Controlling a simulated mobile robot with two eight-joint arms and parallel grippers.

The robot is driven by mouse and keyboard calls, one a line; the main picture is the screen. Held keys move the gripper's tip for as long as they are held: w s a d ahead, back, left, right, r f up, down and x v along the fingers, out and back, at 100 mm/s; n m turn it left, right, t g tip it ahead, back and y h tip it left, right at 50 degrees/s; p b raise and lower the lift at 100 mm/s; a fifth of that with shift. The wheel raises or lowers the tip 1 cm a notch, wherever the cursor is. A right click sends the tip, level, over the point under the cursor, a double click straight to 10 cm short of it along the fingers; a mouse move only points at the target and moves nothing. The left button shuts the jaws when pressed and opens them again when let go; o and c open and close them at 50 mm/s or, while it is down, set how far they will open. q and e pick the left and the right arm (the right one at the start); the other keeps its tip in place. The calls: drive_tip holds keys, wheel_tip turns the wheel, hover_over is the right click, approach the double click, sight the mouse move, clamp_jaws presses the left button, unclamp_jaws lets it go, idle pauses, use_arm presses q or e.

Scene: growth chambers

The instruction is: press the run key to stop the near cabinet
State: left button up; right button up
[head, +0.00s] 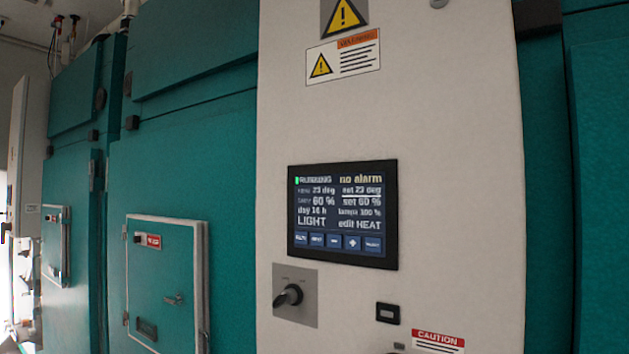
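The near cabinet's white control panel (440,130) fills the middle of the head view. Its dark display (343,214) is lit and reads RUNNING with a green mark, "no alarm", 23 deg, 60 %, LIGHT and "edit HEAT". A row of several small blue keys runs along the bottom of the display. The leftmost key (301,239) carries a label too blurred to read surely, and a key marked plus (352,243) is second from the right. Neither of my grippers is in view.
A black rotary switch (290,295) sits below the display, with a small black-framed fitting (387,313) and a red caution label (438,341) to its right. A teal door (165,280) with a handle stands at left. Nothing blocks the display.

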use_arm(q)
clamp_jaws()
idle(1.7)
